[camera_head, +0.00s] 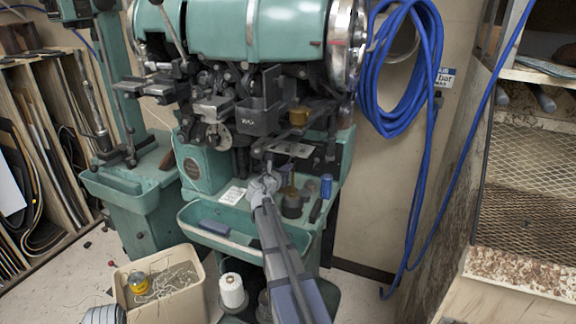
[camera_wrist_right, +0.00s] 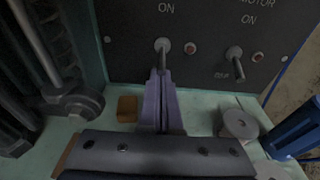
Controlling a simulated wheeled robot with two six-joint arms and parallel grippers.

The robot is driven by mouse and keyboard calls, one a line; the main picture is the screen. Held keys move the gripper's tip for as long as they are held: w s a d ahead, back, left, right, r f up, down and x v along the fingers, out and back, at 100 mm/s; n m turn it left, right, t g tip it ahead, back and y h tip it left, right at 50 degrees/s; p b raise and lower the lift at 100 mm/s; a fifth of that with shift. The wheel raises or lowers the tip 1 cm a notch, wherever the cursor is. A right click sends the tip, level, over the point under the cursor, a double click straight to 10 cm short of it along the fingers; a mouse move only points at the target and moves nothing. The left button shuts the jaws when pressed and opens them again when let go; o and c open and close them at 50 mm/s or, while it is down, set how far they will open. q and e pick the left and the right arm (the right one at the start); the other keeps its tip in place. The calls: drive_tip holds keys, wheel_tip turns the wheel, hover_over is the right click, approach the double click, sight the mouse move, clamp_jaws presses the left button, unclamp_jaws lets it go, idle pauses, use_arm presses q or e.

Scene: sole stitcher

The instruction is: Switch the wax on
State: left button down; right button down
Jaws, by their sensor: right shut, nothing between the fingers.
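A dark switch panel (camera_wrist_right: 205,25) on the green stitching machine (camera_head: 265,35) fills the top of the right wrist view. Its left toggle switch (camera_wrist_right: 162,50) has "ON" printed above it; any name above that is cut off. The toggle's lever points down, and its lower end is at my fingertips; contact is unclear. My right gripper (camera_wrist_right: 160,75) is shut and empty, with its purple-grey fingers just below this toggle. In the head view my right gripper (camera_head: 266,183) reaches in at the machine's lower shelf. My left gripper is not in view.
A second toggle (camera_wrist_right: 237,65), marked MOTOR with ON and OFF, is to the right, beside a red light (camera_wrist_right: 258,57). A blue cylinder (camera_head: 326,186) and grey spools stand right of my gripper. A wooden block (camera_wrist_right: 127,109) lies left of the fingers.

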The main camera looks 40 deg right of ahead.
drive_tip(key=shift+r+p, duration=0.85)
drive_tip(key=shift+r, duration=0.1)
drive_tip(key=shift+f, duration=0.1)
drive_tip(key=shift+f+b, duration=0.65)
drive_tip(key=shift+b, duration=0.1)
drive_tip(key=shift+p+v, duration=0.35)
drive_tip(key=shift+v, duration=1.25)
drive_tip(key=shift+p+v, duration=0.6)
drive_tip(key=shift+v, duration=2.8)
